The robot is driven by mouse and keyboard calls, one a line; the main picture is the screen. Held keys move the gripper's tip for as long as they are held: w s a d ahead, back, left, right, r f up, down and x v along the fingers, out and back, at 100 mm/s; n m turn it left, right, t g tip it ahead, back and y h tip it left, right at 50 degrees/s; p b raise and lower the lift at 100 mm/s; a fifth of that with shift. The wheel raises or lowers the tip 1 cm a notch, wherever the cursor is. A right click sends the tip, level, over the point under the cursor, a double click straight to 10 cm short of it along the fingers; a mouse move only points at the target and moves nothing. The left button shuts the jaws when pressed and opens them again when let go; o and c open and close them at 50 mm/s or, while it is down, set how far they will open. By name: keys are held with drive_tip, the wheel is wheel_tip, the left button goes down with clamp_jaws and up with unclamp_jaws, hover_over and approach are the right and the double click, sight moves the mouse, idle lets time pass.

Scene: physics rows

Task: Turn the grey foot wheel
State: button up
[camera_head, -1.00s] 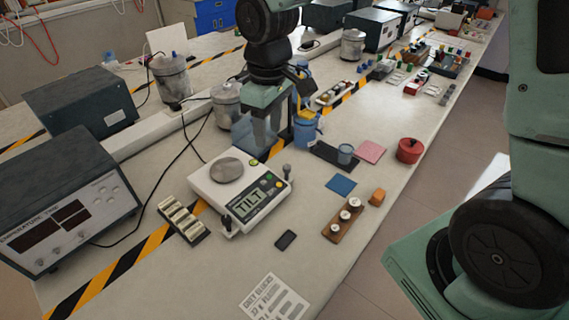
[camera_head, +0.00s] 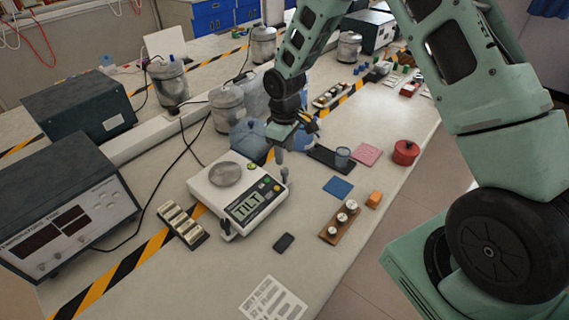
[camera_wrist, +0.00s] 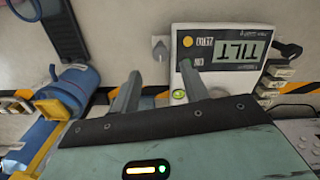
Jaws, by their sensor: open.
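The white balance (camera_head: 215,190) shows "TILT" on its display (camera_head: 247,206), and upside down in the wrist view (camera_wrist: 238,50). Its grey foot wheel (camera_head: 284,174) stands at the right corner. In the wrist view the grey foot wheel (camera_wrist: 160,46) lies beyond the gap between my fingertips. A darker foot (camera_head: 227,228) is at the front left corner, also in the wrist view (camera_wrist: 289,49). A round green level (camera_wrist: 179,94) sits on the balance by one finger. My gripper (camera_head: 281,150) is open and empty, just behind and above the grey foot wheel; its fingers (camera_wrist: 160,84) point down.
A dark mat with a cup (camera_head: 342,157), a blue pad (camera_head: 338,187), an orange block (camera_head: 374,199) and a wooden weight holder (camera_head: 340,222) lie right of the balance. A blue container (camera_wrist: 72,88) is close beside my gripper. A black slab (camera_head: 284,242) lies in front.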

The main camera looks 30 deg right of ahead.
sight(284, 170)
wheel_tip(284, 170, down, 6)
drive_tip(key=shift+f+p, duration=0.25)
drive_tip(key=shift+p, duration=0.3)
clamp_jaws()
